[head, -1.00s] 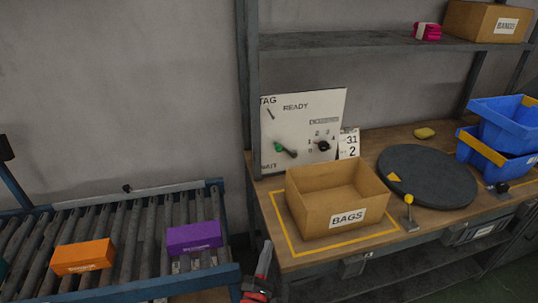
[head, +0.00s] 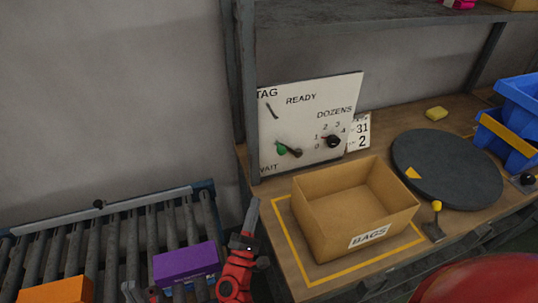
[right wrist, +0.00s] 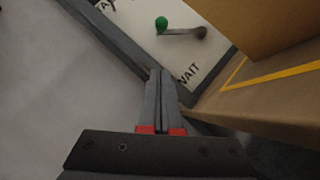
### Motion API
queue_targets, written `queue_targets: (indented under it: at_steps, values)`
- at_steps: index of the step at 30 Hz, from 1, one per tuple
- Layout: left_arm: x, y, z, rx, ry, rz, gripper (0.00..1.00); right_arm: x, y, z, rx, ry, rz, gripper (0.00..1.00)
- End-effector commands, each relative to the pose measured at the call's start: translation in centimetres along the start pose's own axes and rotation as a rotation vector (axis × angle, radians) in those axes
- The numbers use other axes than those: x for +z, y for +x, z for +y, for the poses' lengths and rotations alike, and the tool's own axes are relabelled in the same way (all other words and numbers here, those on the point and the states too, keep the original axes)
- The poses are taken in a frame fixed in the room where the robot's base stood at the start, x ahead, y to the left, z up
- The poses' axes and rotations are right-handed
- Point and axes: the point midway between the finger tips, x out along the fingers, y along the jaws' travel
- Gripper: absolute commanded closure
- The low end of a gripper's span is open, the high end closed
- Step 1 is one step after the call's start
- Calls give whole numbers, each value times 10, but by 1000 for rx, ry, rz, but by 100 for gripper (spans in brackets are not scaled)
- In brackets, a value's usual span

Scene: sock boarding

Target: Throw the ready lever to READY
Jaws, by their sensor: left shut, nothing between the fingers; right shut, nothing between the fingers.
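The white panel (head: 330,98) stands upright at the back left of the bench, with READY printed near its top and WAIT at its lower left. The ready lever (head: 282,149) has a green knob and a dark arm, and sits low on the panel. In the right wrist view its green knob (right wrist: 161,23) and arm (right wrist: 185,31) show clear of the fingers. My right gripper (head: 252,213) is shut and empty, below and left of the panel; its fingers (right wrist: 161,75) point toward the panel's lower edge. My left gripper (head: 132,290) is partly cut off at the bottom, over the conveyor.
A cardboard BAGS box (head: 368,236) stands on the bench in front of the panel. A dozens dial (head: 333,141) is right of the lever. A metal post (head: 240,90) rises beside the panel. A purple box (head: 186,263) lies on the roller conveyor (head: 120,235).

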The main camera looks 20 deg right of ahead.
Motion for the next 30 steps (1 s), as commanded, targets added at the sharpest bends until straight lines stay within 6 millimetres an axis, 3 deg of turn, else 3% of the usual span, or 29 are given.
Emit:
queue_targets:
  at_steps: [14,20,30]
  values:
    - [0,2,0,0,0,0,100,1,6,1,0,0,-2,100]
    - [-2,12,-1,0,0,0,100,2,38,3,0,-2,-4,100]
    - [-6,33,-2,0,0,0,100,6,108,3,-1,-1,-3,100]
